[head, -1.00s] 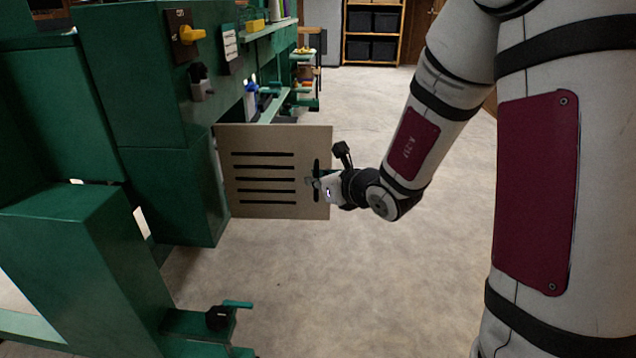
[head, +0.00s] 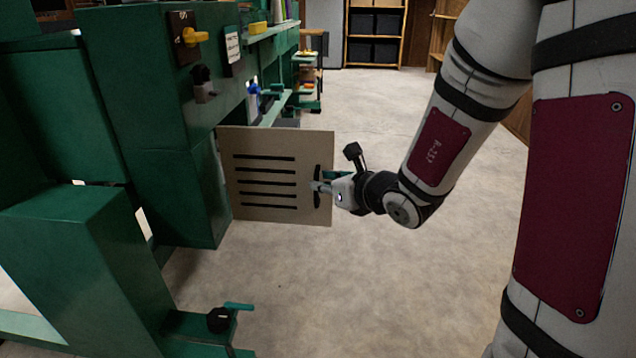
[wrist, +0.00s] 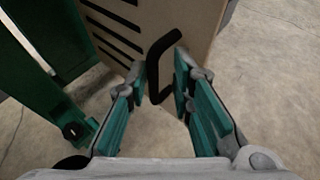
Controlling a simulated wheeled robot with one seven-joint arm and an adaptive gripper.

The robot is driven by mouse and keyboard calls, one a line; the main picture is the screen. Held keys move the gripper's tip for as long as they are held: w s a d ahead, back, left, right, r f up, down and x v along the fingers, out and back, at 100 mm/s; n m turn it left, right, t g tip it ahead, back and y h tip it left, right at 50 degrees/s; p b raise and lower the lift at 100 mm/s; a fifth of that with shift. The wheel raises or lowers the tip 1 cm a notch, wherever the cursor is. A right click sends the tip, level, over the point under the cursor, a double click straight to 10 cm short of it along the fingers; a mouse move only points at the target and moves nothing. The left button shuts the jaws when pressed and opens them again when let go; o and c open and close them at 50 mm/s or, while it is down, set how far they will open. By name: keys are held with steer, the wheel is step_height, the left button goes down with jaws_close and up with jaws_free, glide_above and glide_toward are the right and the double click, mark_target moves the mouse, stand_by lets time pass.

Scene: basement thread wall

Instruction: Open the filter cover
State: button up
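The filter cover (head: 265,215) is a beige panel with several dark horizontal slots. It stands swung out from the green machine, at an angle to its front. Its black bar handle (head: 317,198) is near the free right edge. My gripper (head: 318,187) is at the handle, on the panel's right side. In the wrist view the filter cover (wrist: 190,20) fills the top middle, and the handle (wrist: 160,88) shows between the fingertips of my gripper (wrist: 160,70). The fingers are apart, with visible gaps beside the handle; contact is unclear.
The green machine (head: 155,140) stands at left, with a yellow knob (head: 195,37) above. A low green bracket with a black knob (head: 219,320) juts out at the bottom. Floor (head: 390,280) is clear below and right of the cover. Shelves with dark bins (head: 375,35) stand far back.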

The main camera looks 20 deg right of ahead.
steer(key=v, duration=0.3)
steer(key=shift+s+d+r, duration=0.1)
steer(key=shift+s+d, duration=0.1)
steer(key=shift+s, duration=0.1)
steer(key=shift+a, duration=0.1)
